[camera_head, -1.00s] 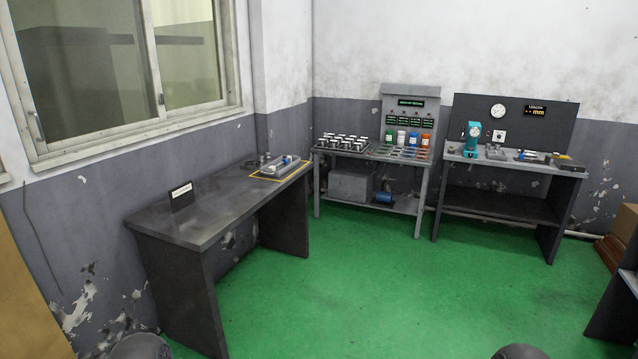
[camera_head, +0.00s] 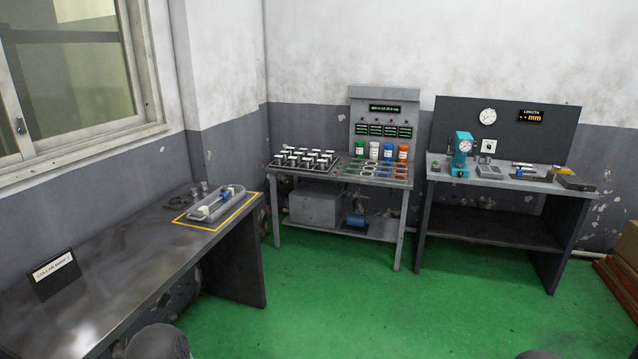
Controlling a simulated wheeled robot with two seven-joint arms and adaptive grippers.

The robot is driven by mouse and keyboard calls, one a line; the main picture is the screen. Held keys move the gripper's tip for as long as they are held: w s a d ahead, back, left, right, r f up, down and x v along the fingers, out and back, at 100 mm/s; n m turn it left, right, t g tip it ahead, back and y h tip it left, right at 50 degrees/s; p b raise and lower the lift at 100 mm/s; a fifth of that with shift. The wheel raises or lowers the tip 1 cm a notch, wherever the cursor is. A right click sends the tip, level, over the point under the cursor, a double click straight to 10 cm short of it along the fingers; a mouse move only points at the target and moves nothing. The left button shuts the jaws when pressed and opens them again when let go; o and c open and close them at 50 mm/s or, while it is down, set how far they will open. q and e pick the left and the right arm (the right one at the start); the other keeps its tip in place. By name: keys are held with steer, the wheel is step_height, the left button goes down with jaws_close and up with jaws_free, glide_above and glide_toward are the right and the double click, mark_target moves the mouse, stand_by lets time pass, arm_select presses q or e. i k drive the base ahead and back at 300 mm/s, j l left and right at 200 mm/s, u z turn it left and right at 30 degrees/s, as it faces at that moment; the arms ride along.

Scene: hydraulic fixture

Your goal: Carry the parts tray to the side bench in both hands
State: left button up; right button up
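A grey parts tray (camera_head: 217,207) lies on the near-left dark bench (camera_head: 105,270), inside a yellow outlined rectangle at the bench's right end. Small white and blue parts sit in it. A few small metal pieces (camera_head: 199,190) stand just behind the tray. Which bench the task calls the side bench, I cannot tell. Neither of my grippers shows; only rounded dark parts of my arms appear at the bottom edge.
A sign (camera_head: 53,273) stands on the left bench. A grey station (camera_head: 341,172) with cylinders and coloured bottles is at the back. A measuring bench (camera_head: 508,180) with a teal gauge press (camera_head: 461,154) is at the right. Green floor (camera_head: 350,305) between is clear. Boxes (camera_head: 622,262) stand far right.

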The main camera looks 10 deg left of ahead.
mark_target(169, 245)
steer(key=i+u, duration=0.15)
steer(key=i, duration=0.35)
steer(key=i+l+u, duration=0.15)
steer(key=i, duration=0.35)
steer(key=i+l+u, duration=0.15)
steer(key=i, duration=0.35)
steer(key=i+l+u, duration=0.15)
steer(key=i, duration=0.35)
steer(key=l, duration=0.1)
